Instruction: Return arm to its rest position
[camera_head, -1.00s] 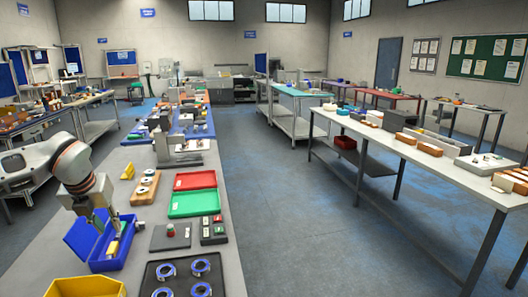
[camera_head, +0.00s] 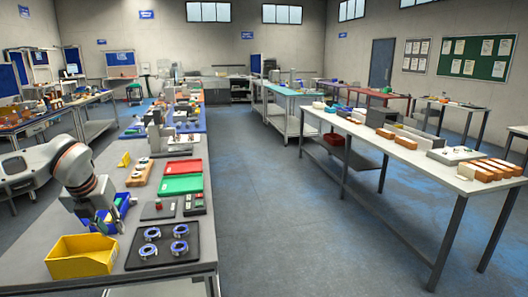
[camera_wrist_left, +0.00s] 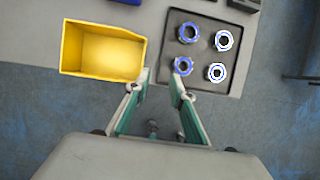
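My left arm comes in from the left in the head view, with the left gripper (camera_head: 112,222) low in front of the blue bin (camera_head: 124,204), partly hidden by the wrist. In the left wrist view the two fingers (camera_wrist_left: 161,82) are apart with nothing between them. They point toward the gap between the yellow bin (camera_wrist_left: 103,50) and the dark tray of rings (camera_wrist_left: 207,20). The right gripper is not in view.
The yellow bin (camera_head: 82,256) stands near the table's front edge, left of the dark tray (camera_head: 165,259) with several blue-and-white rings. Red (camera_head: 184,167) and green (camera_head: 181,185) trays lie behind. Open floor (camera_head: 270,230) lies right of the table.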

